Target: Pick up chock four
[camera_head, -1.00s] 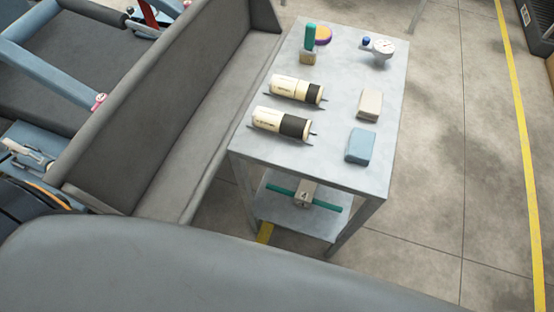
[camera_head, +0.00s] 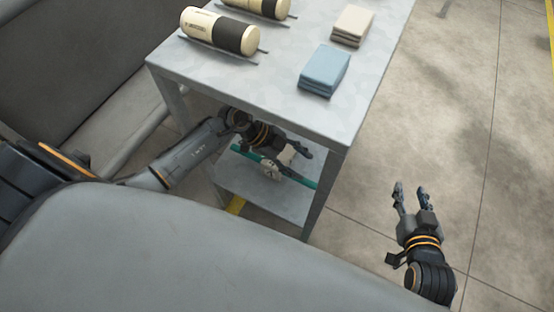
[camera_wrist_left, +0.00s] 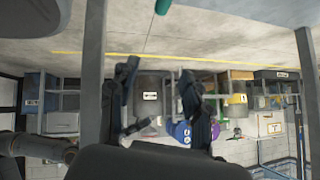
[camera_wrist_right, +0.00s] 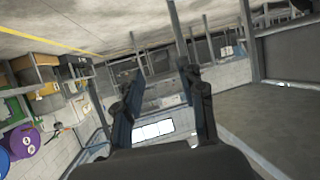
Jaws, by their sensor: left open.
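Chock four (camera_head: 287,155), a small beige block with a teal bar (camera_head: 305,182) through it, sits on the lower shelf (camera_head: 282,204) of the metal cart. My left gripper (camera_head: 294,162) is under the cart's top, open, right at the block, and hides part of it. I cannot tell whether its fingers touch the block. In the left wrist view the open fingers (camera_wrist_left: 158,85) show no block between them; a teal bar end (camera_wrist_left: 162,6) shows at the top edge. My right gripper (camera_head: 410,190) is open and empty over the floor, right of the cart.
The cart's top (camera_head: 245,90) overhangs the shelf, with a leg (camera_head: 325,190) to the right of my left gripper. On top lie folded blue cloths (camera_head: 325,70), beige cloths (camera_head: 353,25) and two cream-and-black cylinders (camera_head: 220,32).

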